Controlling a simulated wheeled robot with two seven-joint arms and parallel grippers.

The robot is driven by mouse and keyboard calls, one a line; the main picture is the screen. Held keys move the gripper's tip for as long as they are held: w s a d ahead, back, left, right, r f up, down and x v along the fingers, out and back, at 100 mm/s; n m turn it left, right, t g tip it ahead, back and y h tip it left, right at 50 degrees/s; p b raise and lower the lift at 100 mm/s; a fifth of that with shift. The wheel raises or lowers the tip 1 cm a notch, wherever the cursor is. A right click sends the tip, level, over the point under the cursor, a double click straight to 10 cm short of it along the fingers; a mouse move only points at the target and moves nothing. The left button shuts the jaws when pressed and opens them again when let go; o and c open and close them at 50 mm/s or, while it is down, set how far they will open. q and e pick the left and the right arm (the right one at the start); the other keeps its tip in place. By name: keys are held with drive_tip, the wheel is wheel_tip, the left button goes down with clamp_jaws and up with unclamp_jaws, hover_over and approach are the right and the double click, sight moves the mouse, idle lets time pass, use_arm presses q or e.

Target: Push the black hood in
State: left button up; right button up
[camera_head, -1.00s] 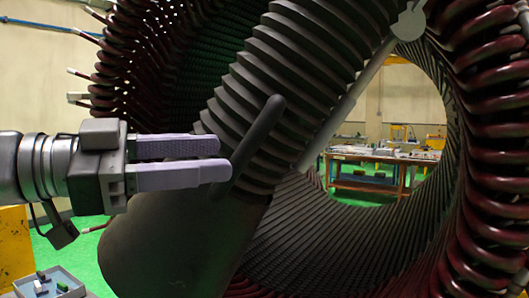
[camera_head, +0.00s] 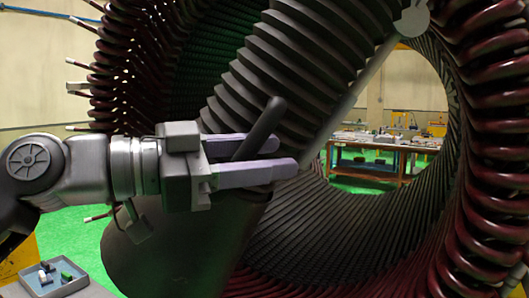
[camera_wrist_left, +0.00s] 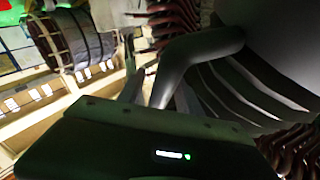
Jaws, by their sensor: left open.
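The black hood (camera_head: 285,65) is a ribbed, bellows-like sleeve slanting through the middle of the large stator opening. A dark bar handle (camera_head: 266,122) stands on its near side, tilted. My left gripper (camera_head: 287,156) reaches in from the left with its two pale fingers spread. The handle passes between the fingers, with its upper end showing above them. Whether either finger touches it cannot be told. In the left wrist view the handle (camera_wrist_left: 192,52) bends in front of the gripper, beside the dark ribs (camera_wrist_left: 250,90). My right gripper is not in view.
Dark red coil ends (camera_head: 490,130) ring the stator on the right. A smooth dark cylinder (camera_head: 175,245) lies below the gripper. A grey tray (camera_head: 90,283) with small parts is at the lower left. A workbench (camera_head: 375,155) stands far behind.

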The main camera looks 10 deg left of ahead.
use_arm(q)
drive_tip(key=shift+c, duration=0.4)
clamp_jaws()
idle(0.9)
